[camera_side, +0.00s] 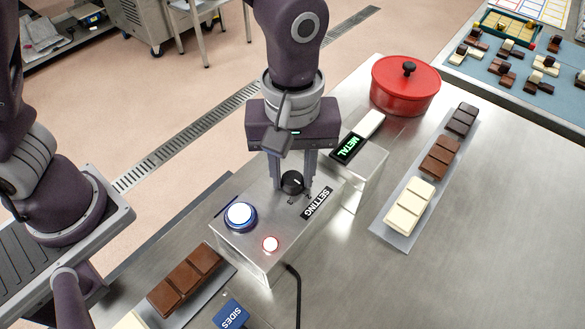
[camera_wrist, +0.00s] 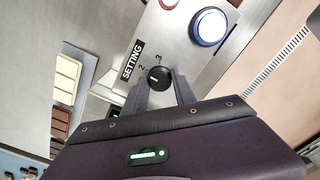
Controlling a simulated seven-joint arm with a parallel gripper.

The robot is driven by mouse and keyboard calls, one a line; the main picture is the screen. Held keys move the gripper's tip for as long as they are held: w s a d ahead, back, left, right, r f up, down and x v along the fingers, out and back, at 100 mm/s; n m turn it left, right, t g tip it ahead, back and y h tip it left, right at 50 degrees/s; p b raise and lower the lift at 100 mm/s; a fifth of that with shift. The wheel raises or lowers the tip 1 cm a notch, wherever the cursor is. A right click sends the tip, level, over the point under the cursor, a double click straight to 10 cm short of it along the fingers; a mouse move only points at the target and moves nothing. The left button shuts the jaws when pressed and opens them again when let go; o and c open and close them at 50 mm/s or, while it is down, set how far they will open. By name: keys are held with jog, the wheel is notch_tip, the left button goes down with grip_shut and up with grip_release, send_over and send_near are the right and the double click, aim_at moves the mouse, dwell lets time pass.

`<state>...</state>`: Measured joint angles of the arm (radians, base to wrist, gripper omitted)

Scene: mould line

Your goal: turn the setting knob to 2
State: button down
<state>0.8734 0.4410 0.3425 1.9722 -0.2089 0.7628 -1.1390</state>
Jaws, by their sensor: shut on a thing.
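The setting knob (camera_side: 292,183) is a black round knob on top of a steel box (camera_side: 262,255), beside the label SETTING (camera_side: 316,203). It also shows in the wrist view (camera_wrist: 158,77), with the digits 2 and 3 printed around it. A short white mark on the knob points left in the wrist view, toward the side of the 2; whether it lines up exactly is too small to tell. My gripper (camera_side: 291,179) reaches down from above, one finger on each side of the knob, shut on it. The fingers hide part of the knob's far side and dial.
A blue-white button (camera_side: 240,215) and a small red-ringed button (camera_side: 270,244) sit on the same box. A display reading METAL (camera_side: 348,147) stands close on the right. A red pot (camera_side: 405,85) and chocolate bars on a tray (camera_side: 396,239) are further right.

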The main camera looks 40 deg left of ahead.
aim_at(291, 177)
jog(key=shift+r+n, duration=0.1)
jog(key=shift+n, duration=0.2)
dwell(0.4)
jog(key=c, duration=1)
grip_release()
notch_tip(291, 177, up, 7)
jog(key=shift+f, duration=0.15)
jog(key=shift+a+r, duration=0.1)
jog(key=shift+r, duration=0.15)
